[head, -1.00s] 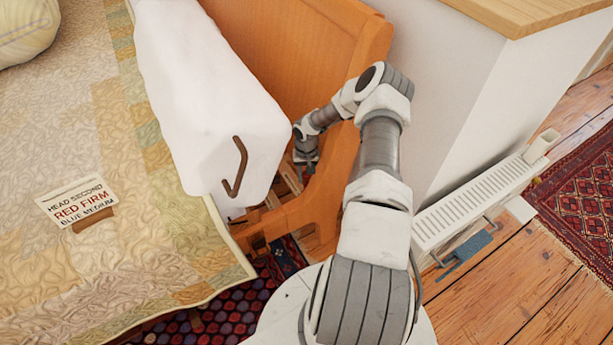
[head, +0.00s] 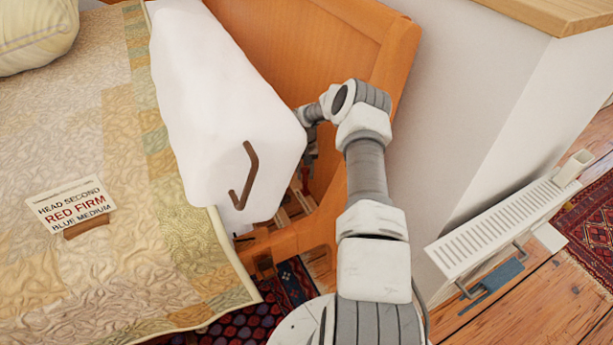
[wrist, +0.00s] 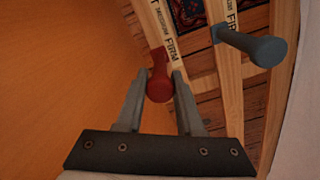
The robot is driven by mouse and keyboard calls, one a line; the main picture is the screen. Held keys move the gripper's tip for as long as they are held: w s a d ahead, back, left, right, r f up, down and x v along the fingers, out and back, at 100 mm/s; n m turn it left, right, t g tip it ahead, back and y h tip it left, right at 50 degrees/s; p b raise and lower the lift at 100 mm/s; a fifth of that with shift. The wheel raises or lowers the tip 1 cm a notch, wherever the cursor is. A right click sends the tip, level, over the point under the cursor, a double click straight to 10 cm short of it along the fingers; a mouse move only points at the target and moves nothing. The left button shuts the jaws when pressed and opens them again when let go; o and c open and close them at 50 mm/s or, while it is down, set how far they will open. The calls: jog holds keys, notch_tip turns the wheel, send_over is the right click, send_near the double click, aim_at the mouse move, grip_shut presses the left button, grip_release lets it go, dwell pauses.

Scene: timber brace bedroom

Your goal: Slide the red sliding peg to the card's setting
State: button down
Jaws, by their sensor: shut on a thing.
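The card (head: 72,205) lies on the bed quilt in the head view; it reads HEAD SECOND, RED FIRM, BLUE MEDIUM. The red sliding peg (wrist: 159,82) stands on a pale wooden slat (wrist: 150,20) printed MEDIUM and FIRM. The peg is close to the word FIRM, at its near end. My gripper (wrist: 160,76) is shut on the red peg, one finger on each side. The peg also shows small in the head view (head: 306,180), below my wrist. A blue-grey peg (wrist: 262,50) stands on the slat to the right, untouched.
The raised white mattress (head: 215,100) stands close on the left of my gripper, with a brown handle (head: 245,175). The orange wooden bed end (head: 385,70) is close on the right. A radiator (head: 500,225) stands by the wall.

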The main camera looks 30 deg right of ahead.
jog(key=shift+w+d+r, duration=0.1)
jog(key=shift+w, duration=0.2)
jog(key=c, duration=0.6)
grip_release()
notch_tip(320, 180, up, 17)
jog(key=p, duration=0.5)
jog(key=shift+r+p, duration=0.15)
jog(key=shift+p, duration=0.2)
jog(key=shift+s, duration=0.1)
